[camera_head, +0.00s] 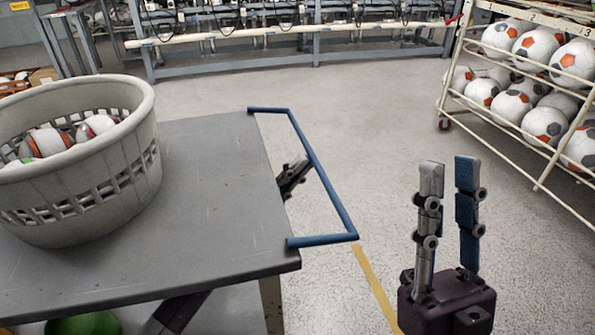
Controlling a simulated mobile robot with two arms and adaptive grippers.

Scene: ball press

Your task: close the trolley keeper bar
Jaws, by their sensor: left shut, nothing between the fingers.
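A grey-topped trolley (215,215) fills the lower left. A blue U-shaped bar (323,174), which looks like the keeper bar, juts out from its right edge with a gap between bar and top. My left gripper (294,174) shows in that gap, below the level of the top, partly hidden by the trolley edge and the bar. It is shut; I cannot tell whether it touches the bar. My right gripper (448,180) points up at the lower right, clear of the bar, its two fingers apart and empty.
A grey slotted basket (105,190) holding several balls stands on the trolley's left part. A cream rack (458,62) of soccer balls stands at the right. Blue-grey benches (300,52) line the back. The floor (370,115) between them is clear, with a yellow line.

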